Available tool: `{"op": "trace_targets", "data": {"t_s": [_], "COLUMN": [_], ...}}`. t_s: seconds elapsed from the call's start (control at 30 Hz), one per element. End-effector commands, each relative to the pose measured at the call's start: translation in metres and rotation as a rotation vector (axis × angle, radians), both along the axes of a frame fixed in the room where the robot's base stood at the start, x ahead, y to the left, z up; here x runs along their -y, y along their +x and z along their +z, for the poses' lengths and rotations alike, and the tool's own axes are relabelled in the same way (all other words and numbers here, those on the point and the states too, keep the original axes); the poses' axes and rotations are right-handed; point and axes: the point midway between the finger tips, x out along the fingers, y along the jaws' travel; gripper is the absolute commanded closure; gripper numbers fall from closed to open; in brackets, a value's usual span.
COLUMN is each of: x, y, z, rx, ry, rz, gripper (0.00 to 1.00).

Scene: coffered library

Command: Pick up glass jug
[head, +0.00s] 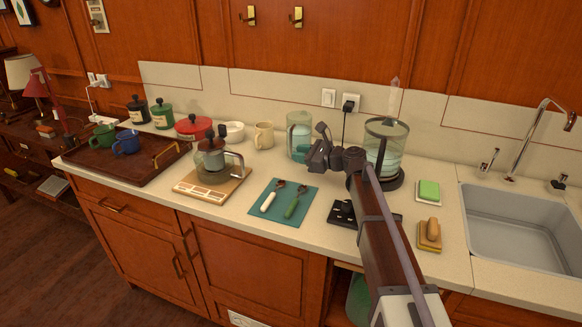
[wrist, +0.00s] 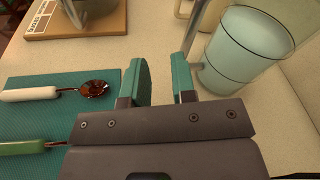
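The glass jug (head: 299,127) stands upright on the counter near the back wall, holding pale blue liquid. It also shows in the wrist view (wrist: 247,52) at upper right, with a grey, bar-like handle on its left side. My gripper (head: 314,152) is in front of the jug and partly covers its lower right in the head view. In the wrist view my gripper (wrist: 161,80) is open, with two teal-padded fingers apart and nothing between them. The handle is just beyond the right finger; I cannot tell if they touch.
A glass kettle (head: 386,135) on a dark base stands right of the jug, behind my arm. A cream mug (head: 264,136) is left of it. A teal mat (head: 257,213) with two scoops lies in front. A coffee pot (head: 211,161) stands on a wooden board. The sink is far right.

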Motion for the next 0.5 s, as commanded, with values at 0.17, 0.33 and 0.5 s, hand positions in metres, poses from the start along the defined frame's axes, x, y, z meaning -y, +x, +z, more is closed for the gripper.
{"op": "trace_targets", "data": {"t_s": [0.17,0.33,0.5], "x": [-0.009,-0.013,-0.034], "y": [0.043,0.044,0.055], "z": [0.000,0.005,0.005], "rx": [-0.174,-0.182,-0.181], "ry": [0.263,0.273,0.270], "rz": [-0.072,-0.072,-0.071], "gripper": [0.75,0.75,0.75]}}
